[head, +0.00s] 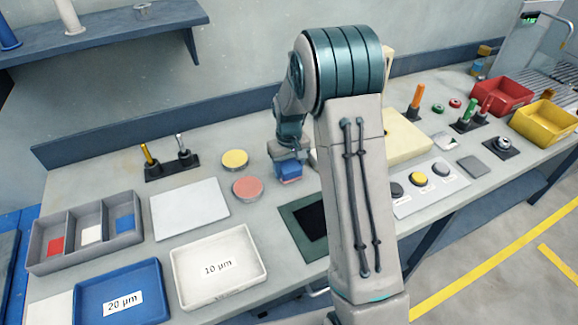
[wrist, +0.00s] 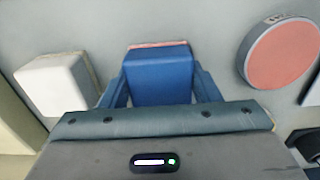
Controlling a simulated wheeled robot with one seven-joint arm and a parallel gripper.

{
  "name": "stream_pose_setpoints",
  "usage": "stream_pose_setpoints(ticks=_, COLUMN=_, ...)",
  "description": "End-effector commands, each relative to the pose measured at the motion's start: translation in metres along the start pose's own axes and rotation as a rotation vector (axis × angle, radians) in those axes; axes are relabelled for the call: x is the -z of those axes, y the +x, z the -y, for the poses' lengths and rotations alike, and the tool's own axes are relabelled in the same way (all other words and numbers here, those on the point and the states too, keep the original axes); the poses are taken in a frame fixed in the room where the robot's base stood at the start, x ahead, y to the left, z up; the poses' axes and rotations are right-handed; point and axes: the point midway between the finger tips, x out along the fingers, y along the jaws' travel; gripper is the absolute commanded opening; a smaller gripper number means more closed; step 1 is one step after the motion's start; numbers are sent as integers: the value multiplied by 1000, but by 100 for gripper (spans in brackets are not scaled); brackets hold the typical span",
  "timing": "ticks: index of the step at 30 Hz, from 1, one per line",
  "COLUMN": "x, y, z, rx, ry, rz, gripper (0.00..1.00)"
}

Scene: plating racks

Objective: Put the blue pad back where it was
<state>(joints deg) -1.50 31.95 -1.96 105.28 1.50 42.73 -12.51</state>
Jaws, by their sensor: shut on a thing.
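My gripper (head: 289,157) is shut on the blue pad (head: 291,175), a blue block with a pinkish layer along one edge. In the wrist view the blue pad (wrist: 160,76) sits between the two fingers of my gripper (wrist: 160,92). It is at or just above the bench, right of the pink disc (head: 247,188); I cannot tell whether it touches the bench. A grey tray (head: 74,265) at the left has three compartments, with a red, a white and a blue square in them.
A white block (wrist: 55,84) lies left of the pad in the wrist view. A yellow disc (head: 235,159), a pale plate (head: 190,210), a white 10 µm tray (head: 192,292) and a blue 20 µm tray (head: 150,312) are on the left. My arm hides part of the bench.

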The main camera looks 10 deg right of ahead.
Motion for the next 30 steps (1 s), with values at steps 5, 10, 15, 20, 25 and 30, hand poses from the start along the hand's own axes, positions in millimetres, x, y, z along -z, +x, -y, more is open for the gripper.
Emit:
stream_pose_setpoints(ticks=5, x=0, y=0, z=0, rx=0, ry=0, rz=0, gripper=78)
stream_pose_setpoints(ticks=10, x=0, y=0, z=0, rx=0, ry=0, rz=0, gripper=78)
stream_pose_setpoints(ticks=15, x=1, y=-8, z=0, rx=0, ry=0, rz=-2, gripper=78)
stream_pose_setpoints(ticks=20, x=1, y=-37, z=0, rx=-1, ry=0, rz=-5, gripper=78)
stream_pose_setpoints(ticks=25, x=1, y=-75, z=0, rx=0, ry=0, rz=-4, gripper=78)
stream_pose_setpoints(ticks=30, x=1, y=-105, z=0, rx=-1, ry=0, rz=-4, gripper=78)
